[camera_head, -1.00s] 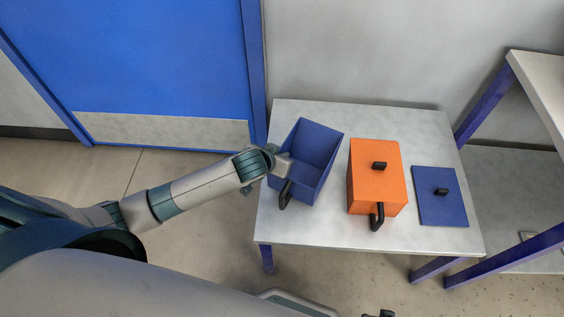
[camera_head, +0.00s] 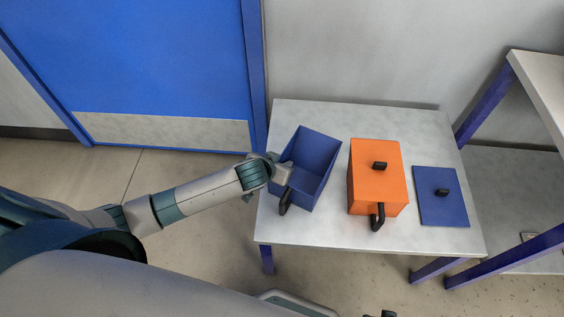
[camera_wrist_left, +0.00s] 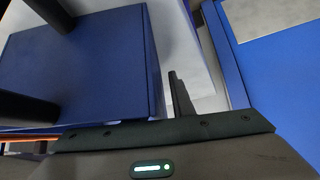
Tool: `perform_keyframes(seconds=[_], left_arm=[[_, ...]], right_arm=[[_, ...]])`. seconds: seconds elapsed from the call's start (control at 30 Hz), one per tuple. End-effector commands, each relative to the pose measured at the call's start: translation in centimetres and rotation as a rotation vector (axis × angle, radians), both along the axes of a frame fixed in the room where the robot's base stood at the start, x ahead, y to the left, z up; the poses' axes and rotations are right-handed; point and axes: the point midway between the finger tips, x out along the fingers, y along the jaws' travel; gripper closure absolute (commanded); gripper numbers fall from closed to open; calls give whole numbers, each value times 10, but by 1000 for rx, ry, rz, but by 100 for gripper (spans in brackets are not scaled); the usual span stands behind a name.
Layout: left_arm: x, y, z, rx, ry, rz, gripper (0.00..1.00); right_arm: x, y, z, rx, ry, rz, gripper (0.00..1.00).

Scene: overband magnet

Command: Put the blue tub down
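The blue tub (camera_head: 316,160) is open at the top and empty, with a black handle (camera_head: 285,202) on its near side. It is over the left part of the white table. I cannot tell whether its base touches the tabletop. My left gripper (camera_head: 283,173) is at the tub's near left side by the handle, holding it; the fingertips are hidden. In the left wrist view the tub's blue wall (camera_wrist_left: 90,75) fills the upper left, with dark handle parts in front.
The white table (camera_head: 330,232) also holds an orange box with a lid (camera_head: 375,165) close to the tub's right, and a flat blue lid (camera_head: 440,205) with a black knob. A shelf with blue posts (camera_head: 487,103) stands at the right. A blue door (camera_head: 160,60) is behind left.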

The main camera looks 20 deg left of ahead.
Motion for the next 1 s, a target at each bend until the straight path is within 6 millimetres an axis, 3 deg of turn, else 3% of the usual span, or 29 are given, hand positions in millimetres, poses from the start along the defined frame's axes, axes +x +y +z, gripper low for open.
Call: perform_keyframes(seconds=[0.47,1.0], left_arm=[[-7,0,9,-1,0,-1,78],[-66,7,72,-2,0,-1,78]], right_arm=[[6,0,1,1,-10,0,71],[-6,-3,-27,0,2,0,71]])
